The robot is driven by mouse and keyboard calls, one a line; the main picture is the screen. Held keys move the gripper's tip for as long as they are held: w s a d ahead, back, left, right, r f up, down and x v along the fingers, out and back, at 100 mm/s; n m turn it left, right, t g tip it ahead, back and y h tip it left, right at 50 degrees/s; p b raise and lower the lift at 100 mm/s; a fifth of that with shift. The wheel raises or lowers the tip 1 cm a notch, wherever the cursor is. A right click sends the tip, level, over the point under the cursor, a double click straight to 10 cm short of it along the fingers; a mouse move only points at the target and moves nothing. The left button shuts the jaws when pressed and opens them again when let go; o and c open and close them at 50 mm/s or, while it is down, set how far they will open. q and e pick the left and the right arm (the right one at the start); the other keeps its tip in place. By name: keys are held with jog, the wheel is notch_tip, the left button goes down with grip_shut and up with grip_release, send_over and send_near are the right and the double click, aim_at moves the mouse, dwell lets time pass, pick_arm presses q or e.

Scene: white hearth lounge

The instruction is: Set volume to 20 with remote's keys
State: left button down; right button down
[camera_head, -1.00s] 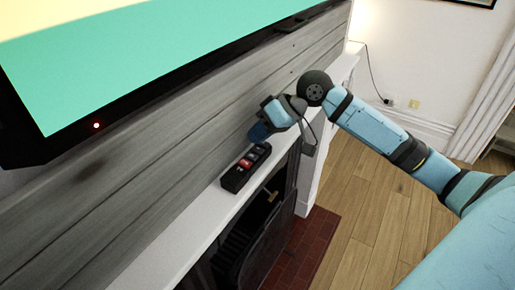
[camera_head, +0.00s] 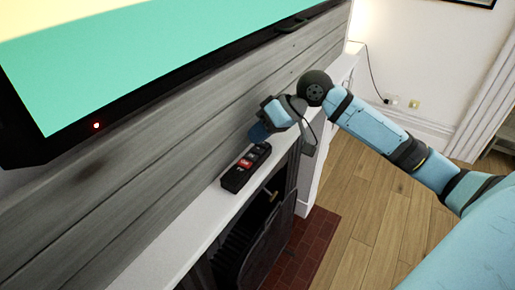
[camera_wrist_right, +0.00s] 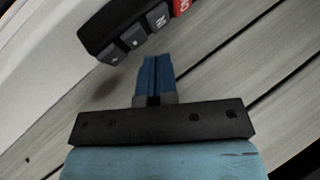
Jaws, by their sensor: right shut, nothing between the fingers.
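The black remote (camera_head: 245,167) lies on the white mantel shelf (camera_head: 205,213), with grey keys and red keys on its top. In the right wrist view the remote (camera_wrist_right: 97,38) shows in part at the top, with several grey keys and a red one. My right gripper (camera_head: 258,133) is at the far end of the remote, close to it. In the right wrist view its blue fingers (camera_wrist_right: 155,62) are together and empty, with their tips just short of the grey keys. I cannot tell whether they touch. The TV (camera_head: 150,60) shows a plain green and yellow picture with no volume number visible. My left gripper is out of view.
The grey plank wall (camera_head: 120,200) rises right behind the shelf. Below the shelf is a dark fireplace (camera_head: 255,240) with a red brick hearth (camera_head: 305,250). The wooden floor (camera_head: 365,225) to the right is clear.

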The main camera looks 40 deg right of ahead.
jog(key=shift+f, duration=0.15)
jog(key=shift+f+p, duration=0.15)
jog(key=shift+p, duration=0.15)
jog(key=shift+f, duration=0.1)
jog(key=shift+f, duration=0.4)
dwell(0.4)
jog(key=shift+r, duration=0.15)
jog(key=shift+r+p, duration=0.7)
jog(key=shift+p, duration=0.55)
